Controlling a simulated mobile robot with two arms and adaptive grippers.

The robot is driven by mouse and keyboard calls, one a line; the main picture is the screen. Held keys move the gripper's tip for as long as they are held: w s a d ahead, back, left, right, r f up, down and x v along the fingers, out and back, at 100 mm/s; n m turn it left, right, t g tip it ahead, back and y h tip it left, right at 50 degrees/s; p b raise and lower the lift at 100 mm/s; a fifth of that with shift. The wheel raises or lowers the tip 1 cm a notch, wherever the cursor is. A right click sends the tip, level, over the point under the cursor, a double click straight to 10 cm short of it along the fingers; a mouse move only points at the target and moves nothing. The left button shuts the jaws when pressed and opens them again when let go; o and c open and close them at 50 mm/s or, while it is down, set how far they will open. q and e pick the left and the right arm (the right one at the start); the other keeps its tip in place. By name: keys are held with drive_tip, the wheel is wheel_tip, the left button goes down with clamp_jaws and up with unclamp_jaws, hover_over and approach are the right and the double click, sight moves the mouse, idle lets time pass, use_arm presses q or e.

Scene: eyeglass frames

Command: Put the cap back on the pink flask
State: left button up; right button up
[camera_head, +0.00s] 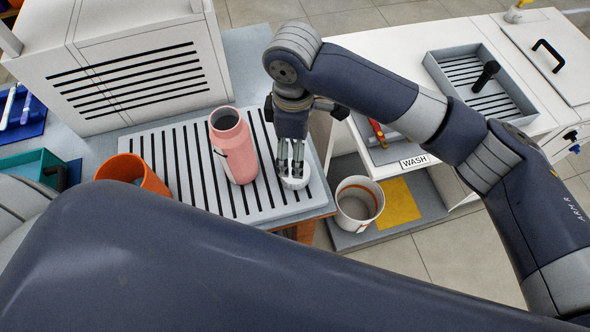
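The pink flask (238,152) stands upright on the slotted grey drying rack, its dark open mouth facing up with no cap on it. A small round white piece (296,182) sits at the rack's right edge, to the right of the flask. It may be the cap, but I cannot tell for sure. My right gripper (291,168) points down at this white piece, with its fingertips at or just over it. Whether the fingers grip it is not clear. My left arm crosses the foreground, and its gripper is out of view.
An orange cup (131,170) and a teal bin (30,167) stand left of the slotted rack (180,150). A white vented box (140,75) stands behind. A white bucket (358,206) is lower right, below the counter. A grey sink tray (483,82) lies at the back right.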

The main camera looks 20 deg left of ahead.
drive_tip(key=shift+f, duration=2.8)
drive_tip(key=shift+f, duration=0.1)
drive_tip(key=shift+f+p, duration=0.35)
drive_tip(key=shift+p, duration=0.05)
wheel_tip(320, 180, down, 4)
drive_tip(key=shift+w+f+p, duration=0.15)
drive_tip(key=shift+f+p, duration=0.05)
drive_tip(key=shift+p, duration=0.2)
drive_tip(key=c, duration=1.1)
